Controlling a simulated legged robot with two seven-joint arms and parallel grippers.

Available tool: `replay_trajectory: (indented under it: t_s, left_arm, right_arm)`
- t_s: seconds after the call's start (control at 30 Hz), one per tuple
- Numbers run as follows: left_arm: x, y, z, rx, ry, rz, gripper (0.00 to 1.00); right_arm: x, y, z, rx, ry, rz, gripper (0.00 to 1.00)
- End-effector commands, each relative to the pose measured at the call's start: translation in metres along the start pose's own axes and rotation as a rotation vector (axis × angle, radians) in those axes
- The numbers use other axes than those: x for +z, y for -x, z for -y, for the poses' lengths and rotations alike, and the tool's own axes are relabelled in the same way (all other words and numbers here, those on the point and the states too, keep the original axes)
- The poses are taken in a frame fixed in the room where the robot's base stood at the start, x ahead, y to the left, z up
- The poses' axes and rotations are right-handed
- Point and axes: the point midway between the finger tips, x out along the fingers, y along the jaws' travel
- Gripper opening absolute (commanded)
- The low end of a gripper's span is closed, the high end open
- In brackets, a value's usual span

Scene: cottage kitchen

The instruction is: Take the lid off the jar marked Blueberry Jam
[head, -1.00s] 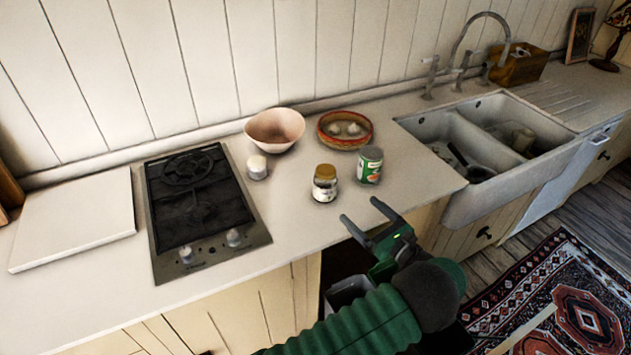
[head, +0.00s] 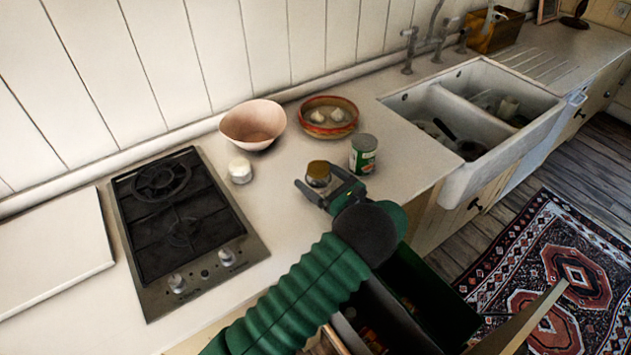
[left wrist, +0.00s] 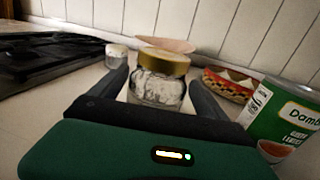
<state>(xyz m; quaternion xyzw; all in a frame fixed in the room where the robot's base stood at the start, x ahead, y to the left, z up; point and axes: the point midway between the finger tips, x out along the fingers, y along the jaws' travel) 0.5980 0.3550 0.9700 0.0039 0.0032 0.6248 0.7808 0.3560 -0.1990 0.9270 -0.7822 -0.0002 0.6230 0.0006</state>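A glass jar with a gold lid (head: 318,168) stands upright on the counter. In the left wrist view the gold-lidded jar (left wrist: 161,82) sits between the two fingers; no label text is readable. My left gripper (head: 328,182) is open around the jar, with one finger on each side; in the left wrist view (left wrist: 160,90) small gaps show beside the glass. The gripper hides the jar's lower body in the head view. A smaller white-topped jar (head: 240,170) stands further back to the left. My right gripper is not in view.
A green can (head: 363,154) stands close to the right of the jar. A pink bowl (head: 254,124) and a patterned bowl with garlic (head: 328,116) are behind. A gas hob (head: 182,222) lies left, a double sink (head: 437,110) right. An open drawer (head: 385,312) is below.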

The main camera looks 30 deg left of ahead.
Motion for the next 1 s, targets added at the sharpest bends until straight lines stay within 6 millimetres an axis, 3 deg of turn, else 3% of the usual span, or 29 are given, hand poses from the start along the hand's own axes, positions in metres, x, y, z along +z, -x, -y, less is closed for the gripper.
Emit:
replay_trajectory:
  t_s: [0.07,0.53,0.83,1.0]
  left_arm:
    - [0.001,0.001,0.0,-0.001,0.001,0.0,0.74]
    - [0.0,0.001,0.001,-0.001,0.0,0.0,0.14]
    - [0.003,0.0,0.0,0.0,0.001,0.001,0.14]
    - [0.015,-0.002,0.0,0.001,0.002,0.002,0.14]
  right_arm:
    - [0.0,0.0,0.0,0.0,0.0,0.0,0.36]
    - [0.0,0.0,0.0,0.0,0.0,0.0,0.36]
    - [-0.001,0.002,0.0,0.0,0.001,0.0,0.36]
    - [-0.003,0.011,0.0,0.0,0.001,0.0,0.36]
